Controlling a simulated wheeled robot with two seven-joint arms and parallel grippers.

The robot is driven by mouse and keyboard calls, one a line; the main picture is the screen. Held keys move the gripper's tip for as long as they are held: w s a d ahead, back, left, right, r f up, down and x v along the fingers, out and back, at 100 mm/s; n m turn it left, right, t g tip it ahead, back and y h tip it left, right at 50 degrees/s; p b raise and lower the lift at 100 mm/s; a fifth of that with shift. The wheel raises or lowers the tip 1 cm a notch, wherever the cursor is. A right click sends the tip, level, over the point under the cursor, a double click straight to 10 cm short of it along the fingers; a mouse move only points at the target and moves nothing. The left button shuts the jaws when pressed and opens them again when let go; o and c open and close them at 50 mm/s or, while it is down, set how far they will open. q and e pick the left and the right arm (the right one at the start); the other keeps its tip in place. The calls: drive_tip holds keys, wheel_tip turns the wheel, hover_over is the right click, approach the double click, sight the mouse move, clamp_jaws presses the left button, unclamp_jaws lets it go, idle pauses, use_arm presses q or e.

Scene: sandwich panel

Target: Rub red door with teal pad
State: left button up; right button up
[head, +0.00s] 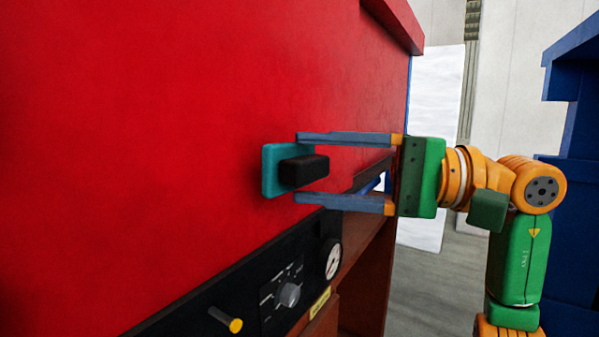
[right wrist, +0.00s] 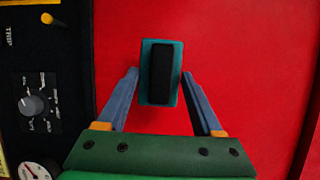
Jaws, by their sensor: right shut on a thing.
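The teal pad (head: 270,170) is a flat block with a black handle (head: 305,170) on its near side. Its teal face is turned to the red door (head: 150,120), right at or against the surface; I cannot tell if they touch. My right gripper (head: 298,169) comes in from the right, shut on the pad, one finger above and one below the handle. The right wrist view shows the pad (right wrist: 146,75) between the fingertips (right wrist: 161,72), with red door (right wrist: 250,60) behind. My left gripper is not in view.
Below the red door runs a black control strip (head: 255,275) with a grey knob (head: 289,294), a yellow-tipped lever (head: 234,325) and a round gauge (head: 333,261). A blue structure (head: 575,200) stands at the far right. The red surface left of the pad is clear.

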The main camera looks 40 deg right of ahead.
drive_tip(key=shift+s+d, duration=0.25)
drive_tip(key=shift+s, duration=0.35)
drive_tip(key=shift+s+d, duration=0.25)
drive_tip(key=shift+s, duration=0.35)
drive_tip(key=s, duration=0.1)
drive_tip(key=s+d, duration=0.1)
drive_tip(key=s, duration=0.1)
drive_tip(key=shift+d+b, duration=0.1)
drive_tip(key=shift+b, duration=0.3)
drive_tip(key=shift+w, duration=0.15)
